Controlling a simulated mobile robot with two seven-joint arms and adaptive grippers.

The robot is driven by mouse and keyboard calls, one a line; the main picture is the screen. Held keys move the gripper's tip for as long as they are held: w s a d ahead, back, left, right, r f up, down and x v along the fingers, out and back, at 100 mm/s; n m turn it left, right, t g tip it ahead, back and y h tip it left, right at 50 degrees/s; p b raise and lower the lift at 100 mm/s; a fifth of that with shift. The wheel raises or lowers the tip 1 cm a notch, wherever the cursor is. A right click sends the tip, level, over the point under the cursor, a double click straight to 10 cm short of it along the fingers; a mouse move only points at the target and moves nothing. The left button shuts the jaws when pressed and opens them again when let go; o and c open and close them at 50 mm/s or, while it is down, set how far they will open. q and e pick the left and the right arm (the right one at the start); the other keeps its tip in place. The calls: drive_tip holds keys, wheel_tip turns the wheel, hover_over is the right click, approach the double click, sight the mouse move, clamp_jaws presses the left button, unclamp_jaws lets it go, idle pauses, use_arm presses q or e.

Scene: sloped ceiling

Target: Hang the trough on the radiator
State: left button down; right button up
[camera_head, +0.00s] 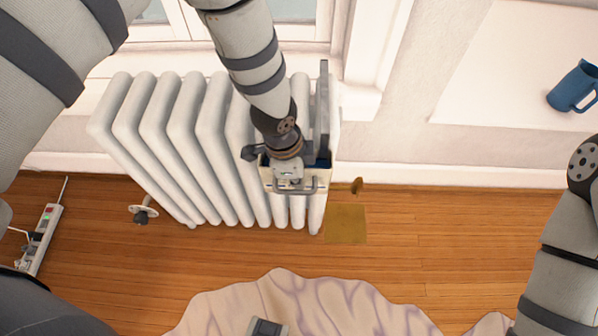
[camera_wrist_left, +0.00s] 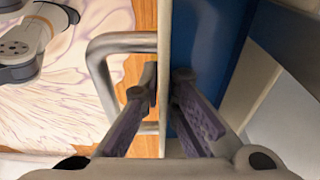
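The white ribbed radiator (camera_head: 165,130) stands under the window at the left. The trough (camera_head: 266,178), a cream box with a blue inside and a grey bar handle, is in front of the radiator's right end. In the left wrist view its blue inner side (camera_wrist_left: 207,45) and the handle (camera_wrist_left: 97,62) show. My left gripper (camera_head: 288,178) is at the trough's near wall. In the wrist view its two fingers (camera_wrist_left: 165,85) are on either side of that thin wall, close against it. I cannot tell whether the trough bears on the radiator. My right gripper is out of view.
A blue mug (camera_head: 573,88) stands on the white surface at the right. A power strip (camera_head: 40,238) lies on the floor at the left. A pale veined rug (camera_head: 225,305) is in front; bare wood floor (camera_head: 430,230) lies right of the radiator.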

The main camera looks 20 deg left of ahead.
use_arm(q)
drive_tip(key=shift+f, duration=0.4)
drive_tip(key=c, duration=1.7)
unclamp_jaws()
drive_tip(key=r, duration=0.4)
drive_tip(key=a+r, duration=0.1)
drive_tip(key=r, duration=0.7)
drive_tip(key=shift+s+a, duration=0.35)
